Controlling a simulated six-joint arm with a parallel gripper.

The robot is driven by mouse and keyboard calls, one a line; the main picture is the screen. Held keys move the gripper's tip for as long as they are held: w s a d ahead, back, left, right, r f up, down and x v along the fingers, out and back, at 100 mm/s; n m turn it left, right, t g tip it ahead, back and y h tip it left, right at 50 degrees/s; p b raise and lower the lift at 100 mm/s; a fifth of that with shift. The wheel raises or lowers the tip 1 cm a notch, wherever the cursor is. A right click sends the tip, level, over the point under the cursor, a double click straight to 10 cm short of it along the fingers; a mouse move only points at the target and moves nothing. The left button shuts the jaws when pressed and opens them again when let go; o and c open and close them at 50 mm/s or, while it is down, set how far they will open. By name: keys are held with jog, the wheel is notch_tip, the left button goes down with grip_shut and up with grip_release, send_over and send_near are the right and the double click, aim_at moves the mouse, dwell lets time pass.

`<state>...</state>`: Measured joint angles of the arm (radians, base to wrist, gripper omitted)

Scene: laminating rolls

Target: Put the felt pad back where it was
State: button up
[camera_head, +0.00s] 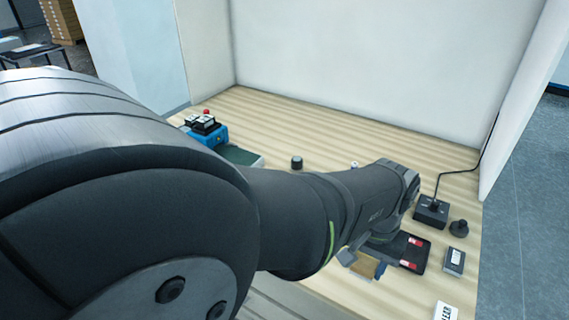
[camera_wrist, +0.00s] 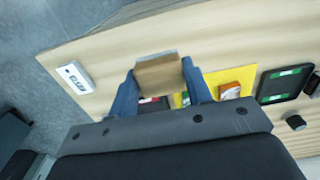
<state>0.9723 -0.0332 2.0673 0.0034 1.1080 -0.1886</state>
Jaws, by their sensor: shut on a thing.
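A tan, block-like pad, which looks like the felt pad (camera_wrist: 158,74), sits between the two blue fingers of my gripper (camera_wrist: 160,84) in the wrist view. My gripper is shut on it. In the camera_head view the tan pad (camera_head: 364,265) shows small below my wrist, at the near side of the table, partly hidden by the arm. I cannot tell whether it touches the table. A yellow mat (camera_wrist: 240,76) lies right of the fingers in the wrist view, with an orange-red item (camera_wrist: 230,91) on it.
A black tray with red labels (camera_head: 413,252) lies right of my gripper. A black joystick box (camera_head: 431,211), a dark knob (camera_head: 459,228), a labelled dark box (camera_head: 454,261) and a white labelled box (camera_head: 445,312) stand further right. A blue device (camera_head: 219,134) stands back left.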

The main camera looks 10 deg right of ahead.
jog(key=w+a+f, duration=0.1)
jog(key=w, duration=0.1)
jog(key=w+a+f, duration=0.1)
jog(key=w+f, duration=0.1)
jog(key=w, duration=0.1)
jog(key=w+a+f, duration=0.1)
jog(key=w+f, duration=0.1)
jog(key=w, duration=0.1)
jog(key=shift+f, duration=2.05)
jog(key=shift+f, duration=0.1)
jog(key=o, duration=1)
jog(key=shift+c, duration=0.2)
notch_tip(320, 180, up, 12)
notch_tip(320, 180, down, 12)
jog(key=shift+f, duration=0.25)
jog(key=shift+r, duration=1.85)
